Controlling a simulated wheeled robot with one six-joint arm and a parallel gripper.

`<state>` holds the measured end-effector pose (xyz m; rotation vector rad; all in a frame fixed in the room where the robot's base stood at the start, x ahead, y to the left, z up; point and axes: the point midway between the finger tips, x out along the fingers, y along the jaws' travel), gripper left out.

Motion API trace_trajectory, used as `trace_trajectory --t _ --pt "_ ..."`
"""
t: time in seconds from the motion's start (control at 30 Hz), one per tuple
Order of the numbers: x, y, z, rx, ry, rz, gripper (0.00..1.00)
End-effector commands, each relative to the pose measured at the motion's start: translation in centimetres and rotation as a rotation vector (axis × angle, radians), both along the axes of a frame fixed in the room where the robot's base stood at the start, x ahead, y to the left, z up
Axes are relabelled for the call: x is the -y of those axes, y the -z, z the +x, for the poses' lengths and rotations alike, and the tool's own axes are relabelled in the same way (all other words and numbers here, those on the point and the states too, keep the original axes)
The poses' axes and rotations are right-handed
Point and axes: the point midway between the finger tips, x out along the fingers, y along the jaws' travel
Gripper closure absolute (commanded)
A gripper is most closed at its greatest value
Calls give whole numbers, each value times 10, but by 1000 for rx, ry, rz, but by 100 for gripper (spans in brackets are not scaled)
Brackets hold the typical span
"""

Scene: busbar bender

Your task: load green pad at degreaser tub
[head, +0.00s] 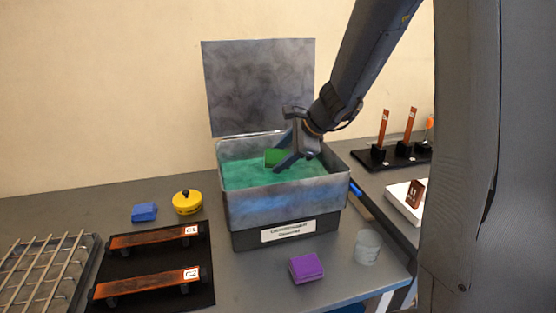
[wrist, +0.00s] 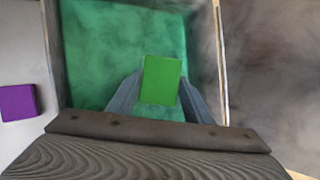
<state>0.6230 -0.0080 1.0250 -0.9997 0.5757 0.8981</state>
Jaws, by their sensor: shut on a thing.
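The degreaser tub (head: 282,208) is a grey metal box on a dark base with a white label. Its lid (head: 258,85) stands open at the back, and green liquid (head: 240,173) fills much of it. My gripper (head: 280,160) reaches down inside the tub's opening. It is shut on the green pad (head: 273,157), which sits between the fingers. In the wrist view the green pad (wrist: 161,80) shows over the green liquid (wrist: 110,50). I cannot tell whether the pad touches the liquid.
A purple pad (head: 306,267) and a clear cup (head: 367,246) stand in front of the tub. A blue pad (head: 144,212) and a yellow pot (head: 187,202) are left. A black mat (head: 150,258) holds copper bars C1 and C2, beside a wire rack (head: 42,270).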

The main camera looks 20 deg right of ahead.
Motion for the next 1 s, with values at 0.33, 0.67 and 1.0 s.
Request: trace_trajectory --t 0.33,0.67,1.0 --pt "0 -27 -1 0 -1 -1 72" --pt "0 -51 -1 0 0 1 72" --pt "0 -75 -1 0 -1 -1 72"
